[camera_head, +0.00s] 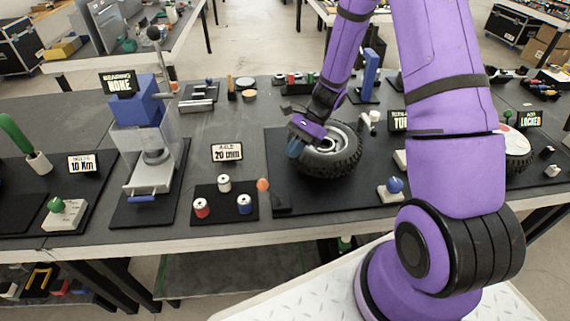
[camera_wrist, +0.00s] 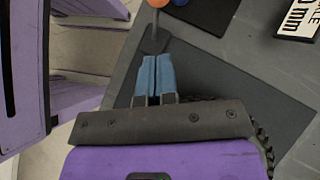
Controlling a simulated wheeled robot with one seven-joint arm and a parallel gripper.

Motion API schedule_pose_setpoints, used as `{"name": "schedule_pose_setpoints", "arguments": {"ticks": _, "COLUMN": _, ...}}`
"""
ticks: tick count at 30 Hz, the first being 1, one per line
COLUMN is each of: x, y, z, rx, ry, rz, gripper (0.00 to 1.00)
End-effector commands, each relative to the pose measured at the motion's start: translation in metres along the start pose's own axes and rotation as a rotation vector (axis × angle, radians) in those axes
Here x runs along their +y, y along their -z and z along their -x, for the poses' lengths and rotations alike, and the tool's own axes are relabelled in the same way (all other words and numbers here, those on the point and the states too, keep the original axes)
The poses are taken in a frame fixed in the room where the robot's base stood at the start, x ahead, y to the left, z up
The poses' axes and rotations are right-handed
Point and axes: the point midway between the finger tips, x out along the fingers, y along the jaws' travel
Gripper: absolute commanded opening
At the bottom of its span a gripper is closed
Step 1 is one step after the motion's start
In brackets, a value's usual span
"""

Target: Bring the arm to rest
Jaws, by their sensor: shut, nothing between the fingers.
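My purple arm reaches over the workbench from the right in the head view. My gripper (camera_head: 294,148) hangs low at the left side of a black-tyred wheel (camera_head: 345,152) that lies on a dark mat. In the wrist view my gripper (camera_wrist: 153,60) shows two blue fingers side by side, shut with nothing between them. The fingertips point toward the foot of a small lever with an orange knob (camera_head: 263,184), which also shows in the wrist view (camera_wrist: 157,3). I cannot tell whether the gripper touches the wheel; part of the wheel is hidden behind it.
An "AXLE 20 mm" sign (camera_head: 227,152) and a black tray (camera_head: 222,216) with several small cylinders stand left of the wheel. A press with a blue top (camera_head: 138,108) is further left. A blue knob on a block (camera_head: 394,187) is near the front edge.

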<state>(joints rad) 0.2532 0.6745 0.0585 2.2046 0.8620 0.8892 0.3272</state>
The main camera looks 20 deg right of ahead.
Motion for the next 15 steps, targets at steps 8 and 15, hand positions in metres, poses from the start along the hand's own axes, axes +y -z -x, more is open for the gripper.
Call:
{"name": "schedule_pose_setpoints", "arguments": {"ticks": 8, "x": -0.002, "y": -0.004, "z": 0.039, "rx": 0.001, "ry": 0.001, "rz": 0.002, "gripper": 0.00}}
{"name": "schedule_pose_setpoints", "arguments": {"ticks": 15, "x": -0.002, "y": -0.005, "z": 0.047, "rx": 0.000, "ry": -0.001, "rz": 0.001, "gripper": 0.00}}
